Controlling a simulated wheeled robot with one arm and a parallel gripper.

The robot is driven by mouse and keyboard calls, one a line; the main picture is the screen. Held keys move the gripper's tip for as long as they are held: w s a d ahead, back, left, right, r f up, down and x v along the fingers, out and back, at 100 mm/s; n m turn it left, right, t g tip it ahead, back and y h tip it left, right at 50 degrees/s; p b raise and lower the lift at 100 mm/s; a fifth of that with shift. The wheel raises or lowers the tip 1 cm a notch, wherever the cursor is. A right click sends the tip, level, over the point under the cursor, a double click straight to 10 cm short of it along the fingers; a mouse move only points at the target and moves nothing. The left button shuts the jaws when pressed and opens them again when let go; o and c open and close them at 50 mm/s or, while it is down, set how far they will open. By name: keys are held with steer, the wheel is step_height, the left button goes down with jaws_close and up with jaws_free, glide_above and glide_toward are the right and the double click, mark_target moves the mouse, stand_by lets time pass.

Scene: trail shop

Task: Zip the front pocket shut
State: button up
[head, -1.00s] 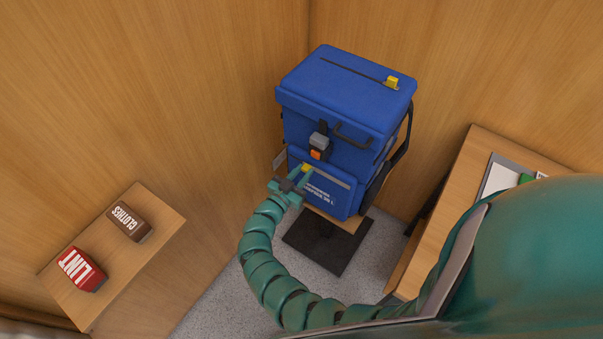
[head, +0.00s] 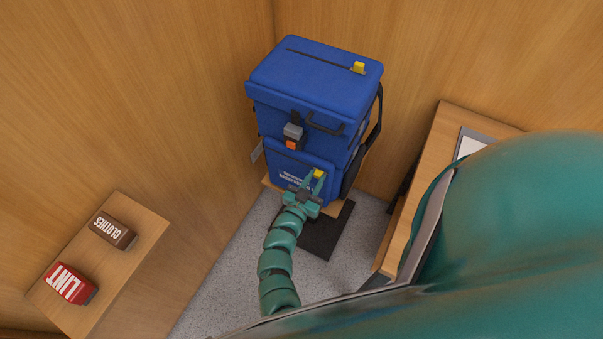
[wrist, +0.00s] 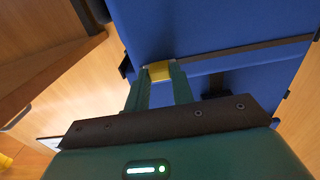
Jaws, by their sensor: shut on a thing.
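The tall blue pack (head: 310,85) stands upright in the corner. Its front pocket (head: 288,172), with white lettering, is low on the front face. My gripper (head: 317,178) is shut on the yellow zipper pull (head: 319,173), near the right end of the pocket's top seam. In the wrist view the yellow pull (wrist: 159,71) sits between my two green fingertips, and a dark zip line (wrist: 245,51) runs off to the right from it. The fingers hide part of the pocket's right side. I cannot tell how tightly the seam is closed.
A second yellow pull (head: 358,67) is on the pack's top zip. A grey and orange buckle (head: 292,135) hangs above the pocket. A wooden shelf (head: 150,225) at left holds a brown box (head: 113,230) and a red box (head: 70,284). A wooden table (head: 435,150) stands at right.

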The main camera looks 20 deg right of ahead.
steer(key=shift+s+d, duration=0.55)
steer(key=shift+s, duration=0.2)
steer(key=o, duration=1)
steer(key=shift+s+d, duration=0.1)
steer(key=shift+s+a+f, duration=0.1)
steer(key=shift+s+a, duration=0.15)
steer(key=shift+a, duration=0.25)
steer(key=shift+b+v, duration=2.05)
steer(key=shift+v, duration=6.1)
